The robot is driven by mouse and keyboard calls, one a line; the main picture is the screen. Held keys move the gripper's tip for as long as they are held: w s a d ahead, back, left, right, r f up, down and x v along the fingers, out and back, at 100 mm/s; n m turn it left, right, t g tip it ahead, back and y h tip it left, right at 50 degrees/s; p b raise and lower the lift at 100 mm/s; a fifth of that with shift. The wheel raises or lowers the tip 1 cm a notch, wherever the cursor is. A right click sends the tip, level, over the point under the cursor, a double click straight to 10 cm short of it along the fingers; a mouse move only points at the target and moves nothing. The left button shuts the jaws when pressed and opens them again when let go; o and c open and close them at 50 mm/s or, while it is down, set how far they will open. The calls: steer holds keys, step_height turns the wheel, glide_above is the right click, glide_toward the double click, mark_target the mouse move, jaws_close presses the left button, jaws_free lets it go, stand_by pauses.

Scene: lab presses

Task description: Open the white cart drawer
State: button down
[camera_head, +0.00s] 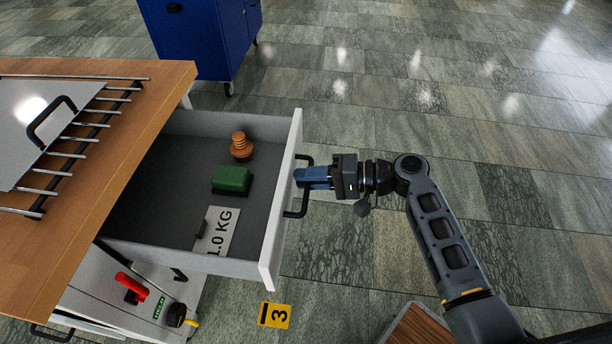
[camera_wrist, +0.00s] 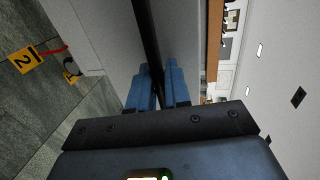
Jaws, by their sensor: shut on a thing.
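The white cart drawer (camera_head: 190,258) stands pulled well out from under the wooden cart top in the head view. Its inside is grey. A black bar handle (camera_head: 304,198) is on its front panel, and the handle also shows in the wrist view (camera_wrist: 147,30). My gripper (camera_head: 303,176) is at the handle, with its blue fingers shut around the bar. In the wrist view the fingers (camera_wrist: 158,88) lie on both sides of the bar. The drawer's rear end is hidden under the cart top.
In the drawer lie an orange-brown knob-like piece (camera_head: 241,149), a green block (camera_head: 232,179) and a "1.0 KG" plate (camera_head: 220,232). A wire rack (camera_head: 72,158) sits on the wooden top (camera_head: 150,110). A blue cabinet (camera_head: 205,40) stands behind.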

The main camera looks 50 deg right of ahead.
steer(key=c, duration=1.3)
jaws_free()
steer(key=shift+c, duration=0.2)
steer(key=v, duration=0.7)
steer(key=shift+s+d, duration=0.2)
steer(key=shift+s, duration=0.15)
